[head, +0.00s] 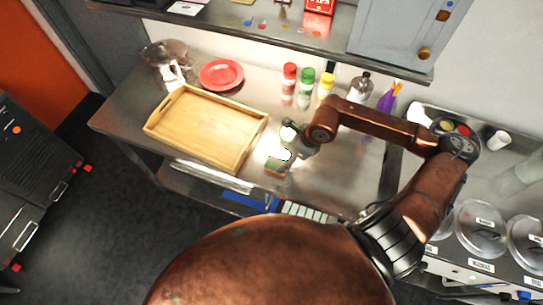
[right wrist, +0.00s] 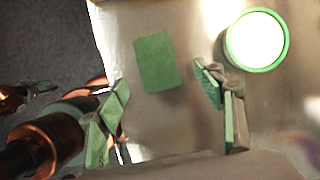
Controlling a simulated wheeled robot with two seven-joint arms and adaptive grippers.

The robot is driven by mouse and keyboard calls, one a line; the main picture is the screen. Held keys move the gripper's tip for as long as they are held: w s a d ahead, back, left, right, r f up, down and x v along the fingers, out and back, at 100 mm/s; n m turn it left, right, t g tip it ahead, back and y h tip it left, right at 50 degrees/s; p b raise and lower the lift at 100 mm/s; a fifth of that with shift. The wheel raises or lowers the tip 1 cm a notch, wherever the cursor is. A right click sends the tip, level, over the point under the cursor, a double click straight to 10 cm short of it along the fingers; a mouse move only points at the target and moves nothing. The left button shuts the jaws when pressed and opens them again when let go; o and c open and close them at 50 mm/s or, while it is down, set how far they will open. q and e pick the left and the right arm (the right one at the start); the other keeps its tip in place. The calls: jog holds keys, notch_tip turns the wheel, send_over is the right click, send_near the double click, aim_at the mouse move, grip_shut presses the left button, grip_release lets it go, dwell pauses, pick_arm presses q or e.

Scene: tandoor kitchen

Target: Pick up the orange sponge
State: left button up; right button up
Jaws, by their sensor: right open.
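The sponge (head: 276,167) lies flat on the steel counter near its front edge, right of the wooden tray. Its top is green, with a thin orange edge showing in the head view. In the right wrist view only the green top of the sponge (right wrist: 155,62) shows. My right gripper (head: 288,154) is above the counter close to the sponge. In the right wrist view my right gripper (right wrist: 161,96) is open, its green-padded fingers wide apart. The sponge lies beyond the fingertips, nearly between them, and nothing is held. My left gripper is not in view.
A white round container with a green rim (right wrist: 257,41) stands near the right fingers. The wooden tray (head: 183,155) is left of the sponge. Red, green and yellow bottles (head: 306,80) and a red plate (head: 221,75) stand behind. A shelf (head: 290,38) overhangs the back.

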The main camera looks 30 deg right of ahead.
aim_at(278, 164)
jog(key=shift+s+a+f, duration=0.25)
jog(key=shift+a+f, duration=0.05)
jog(key=shift+f, duration=0.35)
jog(key=w+f, duration=0.1)
jog(key=w+a+f+p, duration=0.1)
jog(key=shift+f, duration=0.3)
notch_tip(278, 164, down, 2)
jog(key=shift+a+f, duration=0.1)
jog(key=shift+a, duration=0.05)
jog(key=shift+w, duration=0.1)
jog(key=c, duration=0.6)
jog(key=shift+c, duration=1)
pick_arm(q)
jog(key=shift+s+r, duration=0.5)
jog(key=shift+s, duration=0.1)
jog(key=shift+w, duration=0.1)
